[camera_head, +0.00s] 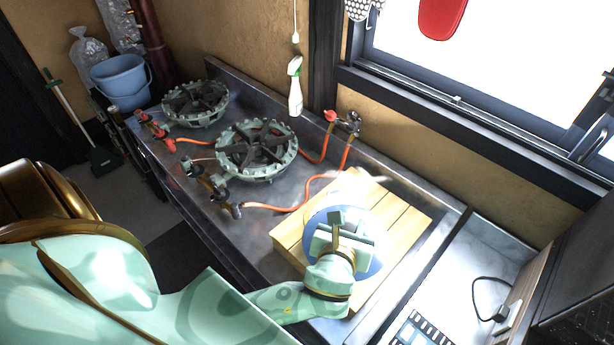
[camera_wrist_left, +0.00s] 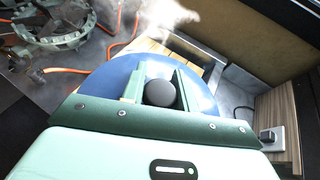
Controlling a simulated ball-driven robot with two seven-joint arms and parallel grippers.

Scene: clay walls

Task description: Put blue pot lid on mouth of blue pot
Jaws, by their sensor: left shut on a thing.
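The blue pot lid (camera_head: 377,260) is a broad round disc over the wooden board at the right of the counter. It fills the middle of the left wrist view (camera_wrist_left: 105,78), with a dark round knob (camera_wrist_left: 160,93) on top. My left gripper (camera_head: 338,238) is above the lid, and its fingers are shut on the knob. No separate blue pot can be made out; the gripper and lid hide what is directly beneath. Whether the lid is raised or resting on something cannot be told. My right gripper is not in view.
White steam (camera_head: 355,186) rises behind the lid. The slatted wooden board (camera_head: 405,218) lies under it. Two green gas burners (camera_head: 257,150) (camera_head: 195,104) with orange hoses stand to the left. A blue bucket (camera_head: 121,83) stands far left.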

